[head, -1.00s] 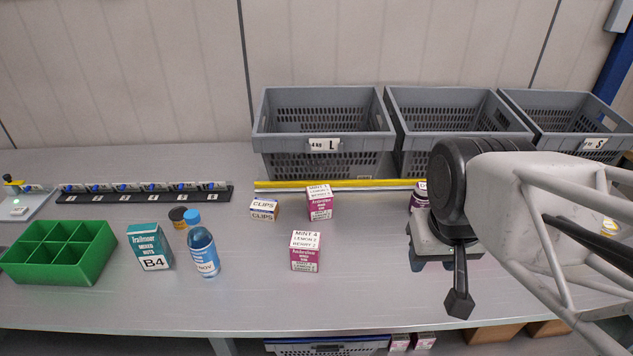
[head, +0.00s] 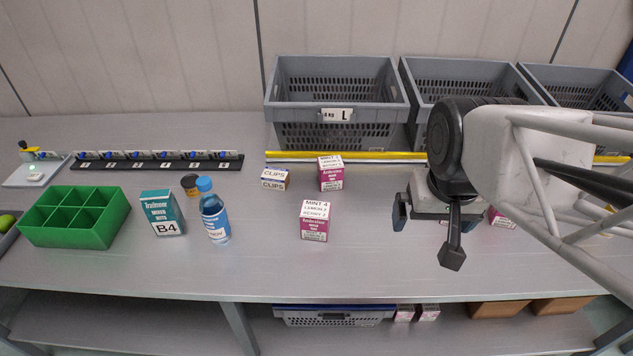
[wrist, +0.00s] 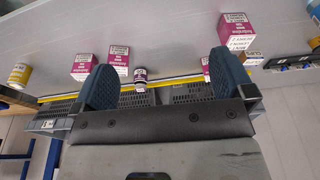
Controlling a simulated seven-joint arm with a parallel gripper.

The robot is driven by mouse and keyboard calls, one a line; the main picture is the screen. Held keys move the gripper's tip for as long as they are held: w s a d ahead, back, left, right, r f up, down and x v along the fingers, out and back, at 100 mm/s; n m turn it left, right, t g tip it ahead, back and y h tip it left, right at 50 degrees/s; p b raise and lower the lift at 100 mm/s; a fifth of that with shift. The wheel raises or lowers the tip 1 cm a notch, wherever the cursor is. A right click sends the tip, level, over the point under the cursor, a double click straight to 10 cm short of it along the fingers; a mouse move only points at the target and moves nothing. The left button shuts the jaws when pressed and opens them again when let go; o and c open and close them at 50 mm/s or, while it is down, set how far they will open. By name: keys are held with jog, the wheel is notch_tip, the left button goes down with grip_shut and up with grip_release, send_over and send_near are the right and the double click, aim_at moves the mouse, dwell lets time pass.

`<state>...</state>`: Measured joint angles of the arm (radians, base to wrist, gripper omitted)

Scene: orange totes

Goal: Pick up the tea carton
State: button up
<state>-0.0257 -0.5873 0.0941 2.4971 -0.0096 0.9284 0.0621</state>
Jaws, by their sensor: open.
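Several purple and white cartons printed with mint, lemon and berry stand on the bench; I cannot tell which is the tea carton. The front one (head: 314,221) stands upright near the middle, and another (head: 331,174) stands behind it by the yellow strip. A third (head: 502,217) is partly hidden behind my arm. My gripper (head: 425,208) is above the bench, right of the front carton and apart from it. In the wrist view my gripper (wrist: 165,82) is open with nothing held. A large near carton (wrist: 238,32) shows there beside the right finger.
Grey totes (head: 335,117) line the back. A purple jar (wrist: 140,79) shows between the fingers. The bench front is clear.

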jog(key=w+a+f+g, duration=0.1)
jog(key=w+a+f, duration=0.4)
jog(key=w+a, duration=0.45)
jog(key=m+g, duration=0.1)
send_near(316, 209)
jog(key=f, duration=0.5)
jog(key=shift+w, duration=0.25)
jog(key=shift+f, duration=1.35)
jog(key=shift+f, duration=2.6)
jog(key=shift+c, duration=0.5)
jog(key=c, duration=1)
